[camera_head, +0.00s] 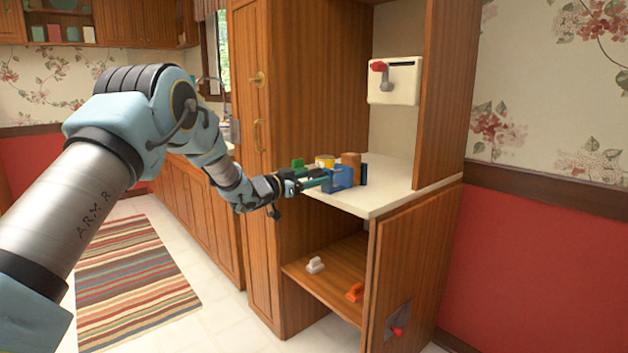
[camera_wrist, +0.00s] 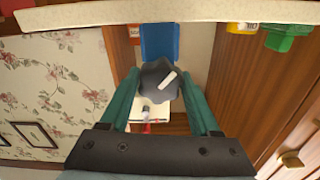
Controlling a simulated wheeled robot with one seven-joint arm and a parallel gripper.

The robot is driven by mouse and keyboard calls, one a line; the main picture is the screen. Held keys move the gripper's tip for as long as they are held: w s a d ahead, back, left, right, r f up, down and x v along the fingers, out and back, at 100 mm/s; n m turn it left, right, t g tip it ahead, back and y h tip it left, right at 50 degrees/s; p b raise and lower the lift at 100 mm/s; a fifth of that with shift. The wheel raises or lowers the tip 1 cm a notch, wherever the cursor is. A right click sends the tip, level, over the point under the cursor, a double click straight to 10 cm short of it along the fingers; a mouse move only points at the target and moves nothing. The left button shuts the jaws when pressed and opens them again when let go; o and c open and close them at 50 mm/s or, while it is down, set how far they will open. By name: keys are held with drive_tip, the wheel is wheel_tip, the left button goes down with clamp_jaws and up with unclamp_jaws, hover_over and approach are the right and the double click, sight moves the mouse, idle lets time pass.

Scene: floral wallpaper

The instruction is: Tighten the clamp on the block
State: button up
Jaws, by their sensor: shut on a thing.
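The blue clamp (camera_head: 342,178) stands on the white counter, near its front edge. In the wrist view the blue clamp (camera_wrist: 158,42) is behind a dark grey knob (camera_wrist: 160,82) with a white mark. My gripper (camera_head: 312,181) reaches the clamp from the left. In the wrist view its teal fingers (camera_wrist: 160,92) are on either side of the knob, shut on it. The block cannot be made out in the wrist view.
A yellow can (camera_head: 325,160) and a green object (camera_head: 298,163) stand close by on the counter (camera_head: 388,194). A white wall box (camera_head: 395,82) with a red-tipped lever hangs above. The shelf below holds a white item (camera_head: 315,265) and an orange item (camera_head: 354,292).

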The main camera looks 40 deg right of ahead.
drive_tip(key=m+b, duration=0.3)
drive_tip(key=shift+f, duration=0.25)
drive_tip(key=shift+r+m+b, duration=0.2)
drive_tip(key=shift+m+b, duration=0.25)
drive_tip(key=shift+m, duration=0.15)
drive_tip(key=o, duration=1.4)
drive_tip(key=shift+c, duration=0.2)
drive_tip(key=a+b, duration=0.1)
drive_tip(key=a, duration=0.9)
drive_tip(key=shift+w+a, duration=0.3)
drive_tip(key=shift+a, duration=0.1)
